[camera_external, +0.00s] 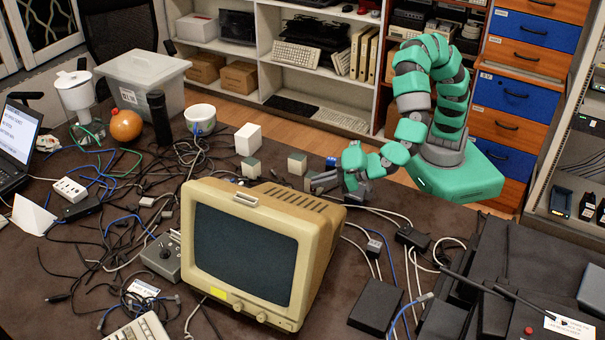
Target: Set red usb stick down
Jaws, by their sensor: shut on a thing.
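My gripper (318,181) is at the end of the green and grey arm, low over the far side of the table (420,205). It is just behind the beige monitor (262,240) and to the right of some small white and grey-green blocks. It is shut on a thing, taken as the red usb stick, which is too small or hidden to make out. I cannot tell whether the held thing touches the table.
Small blocks (297,163) stand close to the left of my gripper. Many tangled cables cover the left of the table. A white bowl (200,117) and an orange ball (126,125) stand farther left. Black boxes (375,306) and adapters crowd the right.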

